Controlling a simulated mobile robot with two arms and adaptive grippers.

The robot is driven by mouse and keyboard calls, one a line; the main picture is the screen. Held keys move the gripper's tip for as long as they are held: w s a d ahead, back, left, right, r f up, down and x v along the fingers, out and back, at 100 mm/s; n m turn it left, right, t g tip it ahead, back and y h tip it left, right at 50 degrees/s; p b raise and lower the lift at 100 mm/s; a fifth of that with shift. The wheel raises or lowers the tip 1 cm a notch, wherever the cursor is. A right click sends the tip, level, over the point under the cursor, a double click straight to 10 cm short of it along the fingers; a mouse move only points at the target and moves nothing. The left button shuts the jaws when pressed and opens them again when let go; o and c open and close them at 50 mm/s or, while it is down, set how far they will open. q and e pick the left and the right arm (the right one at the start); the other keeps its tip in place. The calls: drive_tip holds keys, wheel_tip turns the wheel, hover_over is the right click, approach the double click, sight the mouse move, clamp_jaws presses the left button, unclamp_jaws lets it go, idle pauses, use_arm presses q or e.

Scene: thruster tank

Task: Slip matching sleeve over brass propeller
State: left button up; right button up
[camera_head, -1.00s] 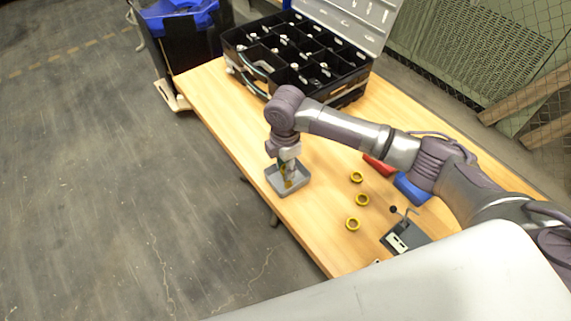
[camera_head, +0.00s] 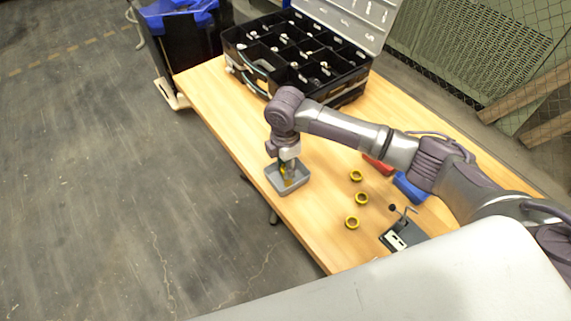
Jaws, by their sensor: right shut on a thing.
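My right gripper (camera_head: 287,171) points down over a small grey tray (camera_head: 301,183) near the table's left edge. It is shut on a small yellow thing (camera_head: 284,172), mostly hidden by the fingers, so I cannot tell whether it is a sleeve. A brass-coloured patch (camera_head: 288,182) shows low in the tray under the fingers; its shape is too small to make out. Three yellow rings, which look like sleeves, lie apart on the table: a far one (camera_head: 356,171), a middle one (camera_head: 361,193) and a near one (camera_head: 351,217). My left gripper is not in view.
An open black compartment case (camera_head: 262,87) with small parts stands at the table's far end. A red bin (camera_head: 376,166) and a blue bin (camera_head: 411,189) sit partly behind my right arm. A dark fixture with a lever (camera_head: 403,238) lies near the right. Wood between tray and rings is clear.

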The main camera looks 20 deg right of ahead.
drive_tip(key=shift+f, duration=0.2)
drive_tip(key=shift+f, duration=0.5)
drive_tip(key=shift+f, duration=0.25)
idle(0.5)
drive_tip(key=o, duration=0.8)
wheel_tip(320, 180, up, 16)
drive_tip(key=p, duration=0.5)
drive_tip(key=shift+p, duration=0.3)
